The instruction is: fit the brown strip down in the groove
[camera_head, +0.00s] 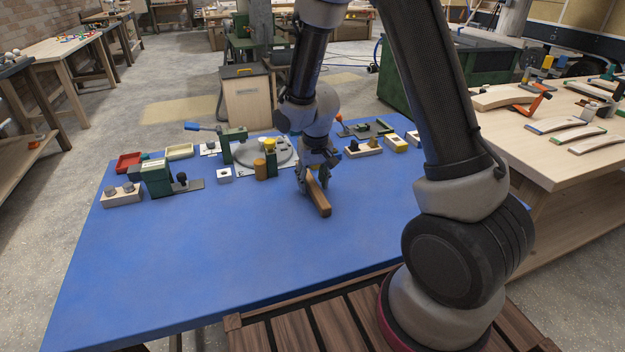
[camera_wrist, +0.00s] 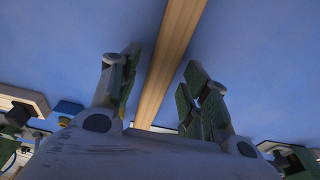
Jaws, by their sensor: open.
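The brown strip (camera_head: 321,203) is a plain wooden bar lying on the blue table, one end towards me. Its far end is hidden by my gripper (camera_head: 313,186). In the wrist view the strip (camera_wrist: 172,50) runs lengthwise between my open fingers (camera_wrist: 161,64), with a gap on both sides. The fingers straddle it without visibly touching it. I cannot make out the groove in either view.
Behind my gripper stand a round grey plate (camera_head: 267,154) with a green post (camera_head: 233,146), and a brown cylinder (camera_head: 261,169). A green vise-like fixture (camera_head: 157,177) and a red tray (camera_head: 129,162) are at left. The front of the blue table (camera_head: 190,260) is clear.

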